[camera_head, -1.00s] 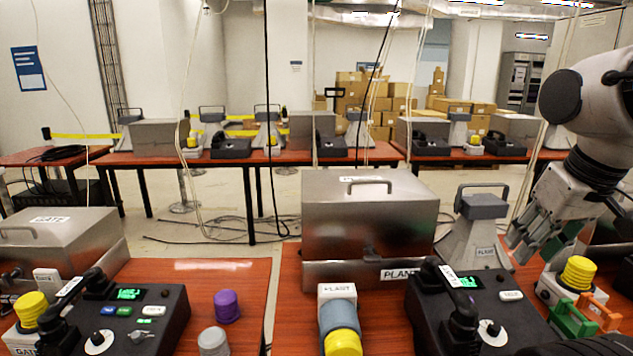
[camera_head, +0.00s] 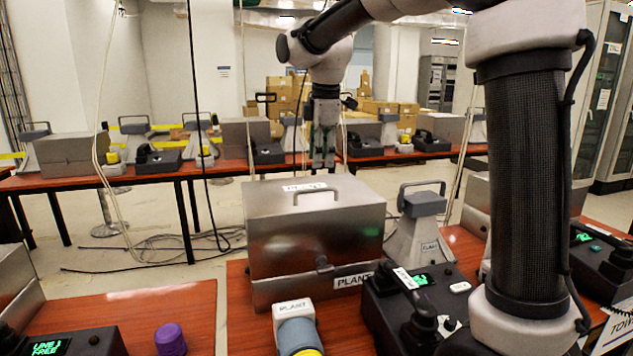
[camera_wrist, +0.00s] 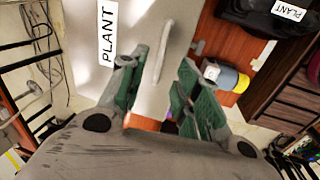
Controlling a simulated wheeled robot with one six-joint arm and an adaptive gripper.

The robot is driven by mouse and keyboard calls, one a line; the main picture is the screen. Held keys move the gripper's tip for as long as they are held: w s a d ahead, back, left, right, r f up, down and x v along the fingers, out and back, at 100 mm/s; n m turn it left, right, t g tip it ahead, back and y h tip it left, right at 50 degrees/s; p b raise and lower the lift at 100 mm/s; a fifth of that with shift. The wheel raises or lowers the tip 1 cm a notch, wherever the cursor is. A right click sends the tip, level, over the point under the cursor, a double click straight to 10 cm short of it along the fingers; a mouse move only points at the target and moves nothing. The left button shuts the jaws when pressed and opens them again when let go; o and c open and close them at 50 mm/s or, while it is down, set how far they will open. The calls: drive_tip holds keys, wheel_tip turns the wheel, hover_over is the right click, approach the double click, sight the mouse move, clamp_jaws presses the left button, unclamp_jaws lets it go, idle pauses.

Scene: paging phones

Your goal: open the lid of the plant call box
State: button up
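The plant call box (camera_head: 315,235) is a metal box on the red-brown table, with its lid shut. Its lid handle (camera_head: 318,191) is a thin bar on top, beside a white PLANT label. A latch shows on the front. My gripper (camera_head: 323,160) hangs pointing down above and behind the lid in the head view, apart from it. In the wrist view my gripper (camera_wrist: 163,88) has its green-padded fingers spread and empty. The lid handle (camera_wrist: 164,52) shows beyond and between the fingertips, and the PLANT label (camera_wrist: 107,32) is to their left.
A black phone console (camera_head: 420,295) and a grey stand (camera_head: 420,225) are right of the box. A grey-blue cylinder marked PLANT (camera_head: 298,335) is in front. A purple knob (camera_head: 170,339) is on the left table. Hanging cables and a back row of tables stand behind.

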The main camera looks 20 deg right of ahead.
sight(320, 189)
drive_tip(key=shift+n, duration=0.4)
drive_tip(key=f, duration=0.2)
drive_tip(key=w+f, duration=0.1)
drive_tip(key=f, duration=0.4)
drive_tip(key=shift+w+f, duration=0.15)
drive_tip(key=shift+f, duration=0.2)
clamp_jaws()
